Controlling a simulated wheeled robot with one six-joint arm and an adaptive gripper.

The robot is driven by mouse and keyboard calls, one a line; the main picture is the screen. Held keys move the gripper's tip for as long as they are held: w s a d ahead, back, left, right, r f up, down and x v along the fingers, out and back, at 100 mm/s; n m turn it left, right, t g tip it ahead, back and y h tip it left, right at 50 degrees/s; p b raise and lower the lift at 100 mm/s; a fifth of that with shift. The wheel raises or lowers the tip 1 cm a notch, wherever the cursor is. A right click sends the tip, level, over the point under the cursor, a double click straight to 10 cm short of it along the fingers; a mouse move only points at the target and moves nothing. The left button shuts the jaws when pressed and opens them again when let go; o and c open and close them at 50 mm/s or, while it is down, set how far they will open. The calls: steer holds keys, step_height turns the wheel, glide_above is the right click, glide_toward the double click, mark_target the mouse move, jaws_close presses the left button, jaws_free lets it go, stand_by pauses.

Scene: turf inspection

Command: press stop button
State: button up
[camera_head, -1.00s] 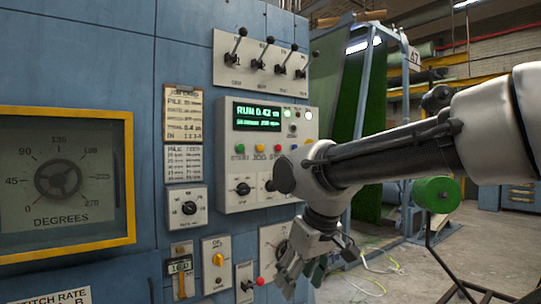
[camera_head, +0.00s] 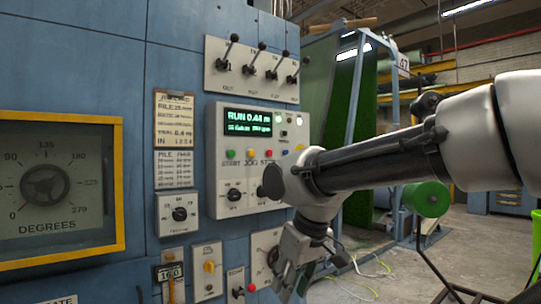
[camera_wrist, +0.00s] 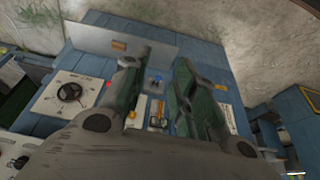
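The control box (camera_head: 212,190) on the blue cabinet has a lit green display reading RUN 0.44 m. Below it is a row of coloured buttons labelled START, JOG and STOP. The red button (camera_head: 268,154) sits above the STOP label; the green button (camera_head: 230,154) is at the left. My gripper (camera_head: 288,275) hangs below and right of the box, pointing down, apart from the red button. In the wrist view, my gripper (camera_wrist: 157,70) has its two fingers spread with an empty gap between them, over the lower panels.
A lever panel (camera_head: 251,70) is above the box. A green roller (camera_head: 427,199) stands at the right. Cables lie on the floor.

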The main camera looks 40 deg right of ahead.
jaws_close()
stand_by(1.0)
